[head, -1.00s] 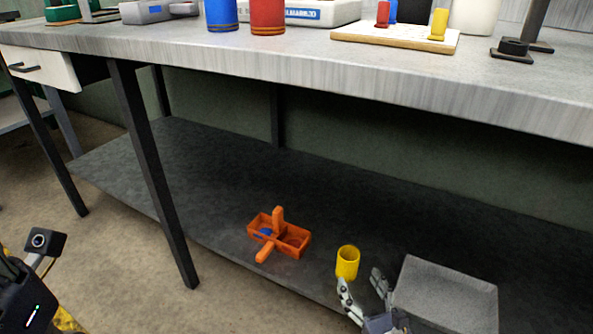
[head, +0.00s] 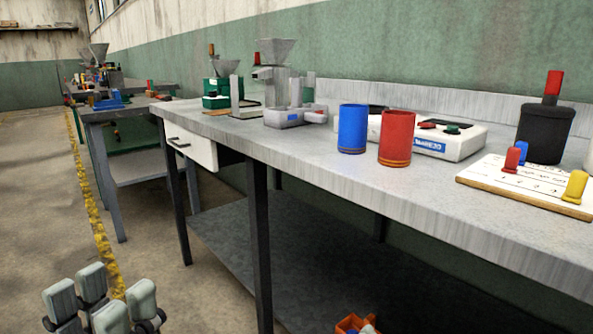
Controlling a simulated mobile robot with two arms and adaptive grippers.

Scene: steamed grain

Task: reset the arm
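My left gripper (head: 101,302) is at the bottom left, over the floor and to the left of the workbench. Its pale grey finger pads point up and stand apart with a gap between them, and nothing shows in the gap. The rest of my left arm is cut off by the lower edge. My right gripper is out of view.
The grey workbench (head: 330,178) holds a blue cup (head: 352,130), a red cup (head: 396,140), a scale (head: 455,145), a grey mill (head: 283,95) and a peg board (head: 500,186). An orange box (head: 349,325) shows below, on the lower shelf (head: 225,235). The floor (head: 45,215) at left is clear.

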